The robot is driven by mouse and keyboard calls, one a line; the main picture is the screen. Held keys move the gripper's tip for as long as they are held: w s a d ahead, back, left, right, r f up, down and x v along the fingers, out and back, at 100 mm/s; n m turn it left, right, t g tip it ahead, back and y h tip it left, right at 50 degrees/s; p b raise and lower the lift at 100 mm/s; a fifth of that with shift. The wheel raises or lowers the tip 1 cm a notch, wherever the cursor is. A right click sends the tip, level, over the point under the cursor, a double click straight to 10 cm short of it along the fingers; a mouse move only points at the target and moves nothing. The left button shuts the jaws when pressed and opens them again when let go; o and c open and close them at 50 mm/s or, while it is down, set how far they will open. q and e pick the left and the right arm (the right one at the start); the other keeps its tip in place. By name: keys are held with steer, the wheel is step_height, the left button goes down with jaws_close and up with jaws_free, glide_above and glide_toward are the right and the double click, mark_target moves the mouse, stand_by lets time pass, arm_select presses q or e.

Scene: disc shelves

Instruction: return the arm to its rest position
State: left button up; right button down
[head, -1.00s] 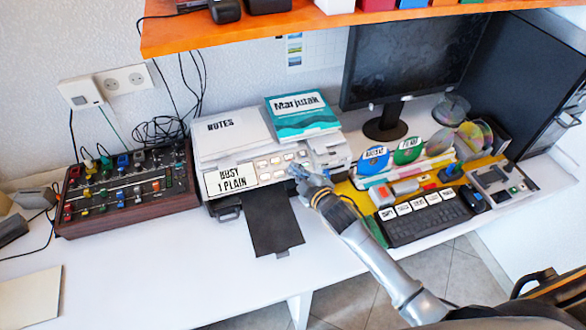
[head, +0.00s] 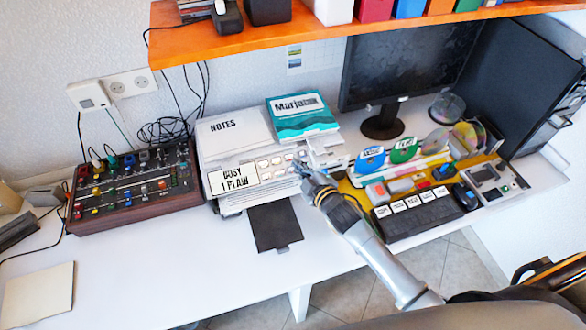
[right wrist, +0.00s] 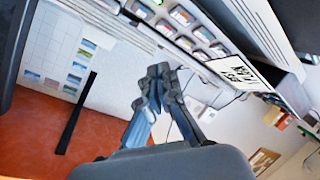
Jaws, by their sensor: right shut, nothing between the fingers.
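My right arm (head: 385,262) reaches in from the lower right of the head view. Its gripper (head: 302,170) is at the front right of the printer (head: 265,172), close to the button panel; I cannot tell whether it touches. In the right wrist view the gripper (right wrist: 157,78) has its dark fingers together with nothing between them. The printer's panel and its label, "BUSY 1 PLAIN" (head: 234,178), show beyond the fingers there. My left gripper is in neither view.
A mixer (head: 135,190) stands left of the printer. Right are a keyboard (head: 425,216), discs (head: 404,150), a small device (head: 490,182) and a monitor (head: 405,65). An orange shelf (head: 300,40) hangs above. The front left of the desk (head: 170,270) is mostly clear.

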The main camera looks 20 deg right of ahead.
stand_by(0.3)
steer(key=s+d+m+g+h, duration=0.15)
steer(key=s+m+g, duration=0.4)
steer(key=s, duration=0.95)
steer(key=s+d+m+g+h, duration=0.15)
steer(key=s+m+g, duration=0.4)
steer(key=s, duration=1.05)
step_height(320, 180, down, 28)
steer(key=s+n+g+b, duration=0.1)
steer(key=s+b, duration=0.1)
steer(key=s+d+f+g+b, duration=0.1)
steer(key=s+d+f, duration=0.2)
steer(key=s+f, duration=1.3)
steer(key=shift+f+g+b, duration=0.3)
steer(key=shift+f+b, duration=0.05)
steer(key=shift+f, duration=0.55)
steer(key=shift+s+d, duration=0.1)
